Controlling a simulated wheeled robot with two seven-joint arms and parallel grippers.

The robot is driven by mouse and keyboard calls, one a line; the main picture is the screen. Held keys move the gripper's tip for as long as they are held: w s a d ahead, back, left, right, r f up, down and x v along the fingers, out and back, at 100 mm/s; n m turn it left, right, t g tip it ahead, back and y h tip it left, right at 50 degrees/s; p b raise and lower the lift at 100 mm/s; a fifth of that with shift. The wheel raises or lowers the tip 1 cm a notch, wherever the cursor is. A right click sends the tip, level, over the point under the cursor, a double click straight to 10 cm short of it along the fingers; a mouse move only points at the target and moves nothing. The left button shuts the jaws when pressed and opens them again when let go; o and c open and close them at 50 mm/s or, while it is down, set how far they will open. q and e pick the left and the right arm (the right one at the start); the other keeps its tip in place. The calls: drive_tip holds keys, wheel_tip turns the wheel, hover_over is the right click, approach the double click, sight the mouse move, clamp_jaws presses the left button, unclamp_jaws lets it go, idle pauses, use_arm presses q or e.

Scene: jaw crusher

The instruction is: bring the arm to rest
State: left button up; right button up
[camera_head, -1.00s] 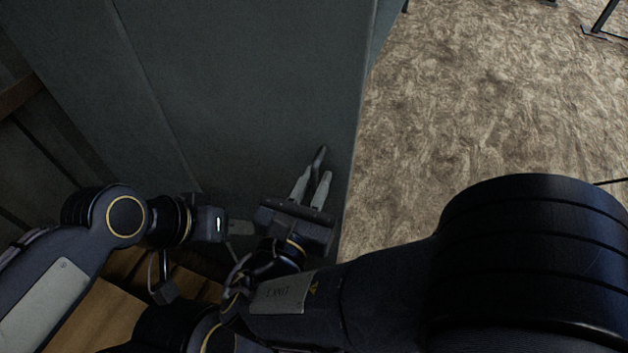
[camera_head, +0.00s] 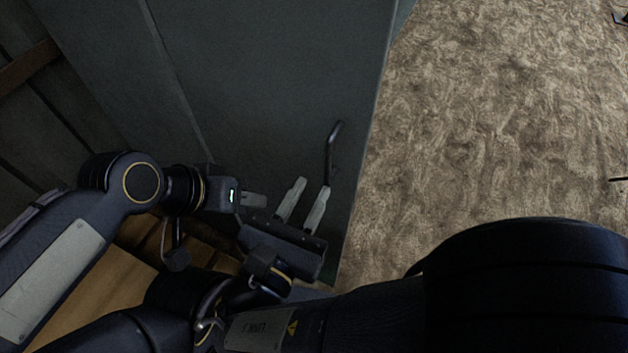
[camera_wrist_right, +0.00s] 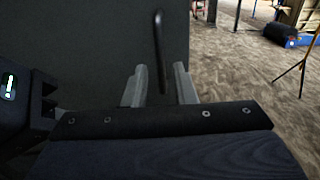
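A dark bent handle (camera_head: 332,146) stands on the grey metal panel (camera_head: 255,75), near its right edge. My right gripper (camera_head: 313,186) is open, with its two pale fingers apart, just below the handle in the head view. In the right wrist view the handle (camera_wrist_right: 158,38) shows in line with the gap between the open fingers (camera_wrist_right: 160,68); nothing is gripped. My left gripper (camera_head: 254,200) is to the left of the right one, close beside it. Its fingers are seen edge-on and their gap is hidden.
Brown patterned ground (camera_head: 490,120) lies open right of the panel. A wooden surface (camera_head: 85,310) is under my arms at the lower left. In the right wrist view a tripod leg (camera_wrist_right: 305,68) and a blue object (camera_wrist_right: 303,41) stand far off at the right.

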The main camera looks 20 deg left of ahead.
idle(0.5)
drive_tip(key=w+d+m+g+h+p, duration=0.1)
drive_tip(key=w+d+m+g+h, duration=0.2)
drive_tip(key=d, duration=0.4)
drive_tip(key=w+d+m+g+h+p, duration=0.1)
drive_tip(key=w+d+m+g+h, duration=0.2)
drive_tip(key=d+m, duration=0.35)
drive_tip(key=s+d+f+m+g+y+p, duration=0.1)
drive_tip(key=s+d+m+g+y+p, duration=0.15)
drive_tip(key=d+m+g, duration=0.35)
drive_tip(key=s+d+f+m+g+y+p, duration=0.1)
drive_tip(key=s+d+m+g+y, duration=0.25)
drive_tip(key=d+m, duration=0.45)
drive_tip(key=r+m+t+y, duration=0.1)
drive_tip(key=m+y, duration=0.1)
drive_tip(key=m, duration=0.2)
drive_tip(key=d+r+m+t+y+p, duration=0.1)
drive_tip(key=r+m+y, duration=0.1)
drive_tip(key=m, duration=0.2)
drive_tip(key=d+r+m+t+y+p, duration=0.1)
drive_tip(key=m+y, duration=0.1)
drive_tip(key=m, duration=0.3)
drive_tip(key=shift+s+d+r, duration=0.25)
drive_tip(key=shift+s+r, duration=0.05)
drive_tip(key=shift+r, duration=0.05)
